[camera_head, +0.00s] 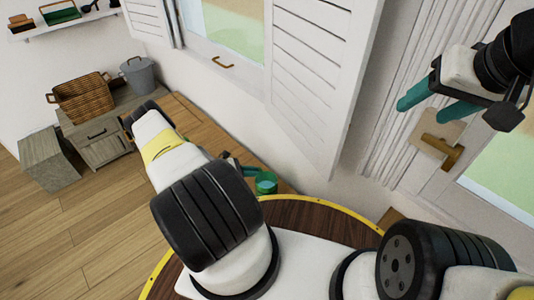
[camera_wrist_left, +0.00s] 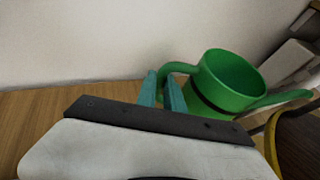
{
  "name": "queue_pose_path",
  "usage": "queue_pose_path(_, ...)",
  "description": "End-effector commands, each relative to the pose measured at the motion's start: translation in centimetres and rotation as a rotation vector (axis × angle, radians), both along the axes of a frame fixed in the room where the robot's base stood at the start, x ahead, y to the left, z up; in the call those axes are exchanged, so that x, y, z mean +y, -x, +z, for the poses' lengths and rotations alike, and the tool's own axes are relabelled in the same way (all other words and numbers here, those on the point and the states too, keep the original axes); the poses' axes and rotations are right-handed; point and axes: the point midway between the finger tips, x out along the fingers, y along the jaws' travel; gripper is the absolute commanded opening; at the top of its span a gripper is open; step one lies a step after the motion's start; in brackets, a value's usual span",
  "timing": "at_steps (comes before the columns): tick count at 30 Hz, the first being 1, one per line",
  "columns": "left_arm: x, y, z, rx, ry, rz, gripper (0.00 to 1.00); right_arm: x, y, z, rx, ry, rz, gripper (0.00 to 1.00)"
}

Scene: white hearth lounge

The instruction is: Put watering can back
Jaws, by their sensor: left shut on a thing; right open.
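The green watering can (camera_head: 266,184) shows in the head view near the wall, just beyond the round dark table edge. In the left wrist view the can (camera_wrist_left: 236,78) looks upright, with its open top visible, its handle toward my fingers and its spout to the right. My left gripper (camera_wrist_left: 164,90) is shut on the can's handle. In the head view my left arm partly hides this gripper. Whether the can touches the wooden surface below is unclear. My right gripper (camera_head: 432,101) is open and empty, raised at the upper right before the door.
A wicker basket (camera_head: 82,98) and a grey bucket (camera_head: 139,76) stand on a low grey cabinet (camera_head: 104,150) at the left. A wall shelf (camera_head: 66,25) holds small items. White shutters (camera_head: 308,80) stand open by the window. The wooden floor (camera_head: 90,235) at left is clear.

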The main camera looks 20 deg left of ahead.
Motion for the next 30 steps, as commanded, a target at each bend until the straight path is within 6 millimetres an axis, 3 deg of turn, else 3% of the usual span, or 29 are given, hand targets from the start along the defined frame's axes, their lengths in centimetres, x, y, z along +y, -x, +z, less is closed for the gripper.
queue_pose_path(7, -0.3, -0.2, -3.2, -0.002, 0.004, 0.000, 0.00, 0.0, 0.0, 0.0, 0.000, 0.000, 0.000, 0.60)
queue_pose_path(20, -0.2, -0.2, -3.7, -0.002, 0.004, 0.000, 0.00, 0.0, 0.0, 0.0, 0.000, 0.000, 0.000, 0.60)
queue_pose_path(21, -0.2, -0.2, -3.8, -0.001, 0.001, 0.000, 0.18, 0.0, 0.0, 0.0, 0.000, 0.000, 0.000, 0.60)
queue_pose_path(24, -0.2, -0.2, -3.8, -0.001, 0.001, 0.000, 0.34, 0.0, 0.0, 0.0, 0.000, 0.000, 0.000, 0.60)
queue_pose_path(30, -0.1, -0.2, -3.8, -0.001, 0.001, 0.000, 0.34, 0.0, 0.0, 0.0, 0.000, 0.000, 0.000, 0.60)
